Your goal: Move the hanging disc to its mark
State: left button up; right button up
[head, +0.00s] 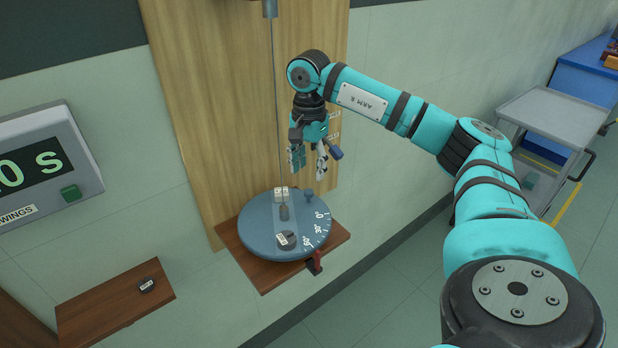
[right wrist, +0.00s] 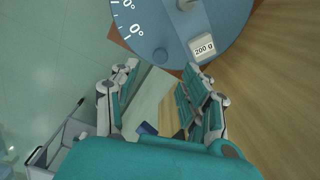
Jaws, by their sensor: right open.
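The blue-grey disc (head: 258,222) hangs level on a thin wire (head: 276,110) above a brown wooden shelf. Degree marks with 0° run along its right rim. A small upright peg (head: 309,194) stands on it near the back right. A red and black pointer (head: 314,262) sits at the shelf's front edge, below the rim. My right gripper (head: 309,165) is open and empty above the disc's back right, apart from the peg. The right wrist view shows the disc (right wrist: 155,25) beyond the open fingers (right wrist: 160,95). My left gripper is not in view.
A 200 g block (right wrist: 203,47) and a dark weight (head: 286,240) sit on the disc. A wooden panel (head: 200,100) stands behind. A grey cart (head: 555,115) stands at right.

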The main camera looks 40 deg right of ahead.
notch_tip(320, 180, up, 5)
jog(key=shift+r, duration=0.15)
jog(key=shift+s, duration=0.1)
dwell(0.6)
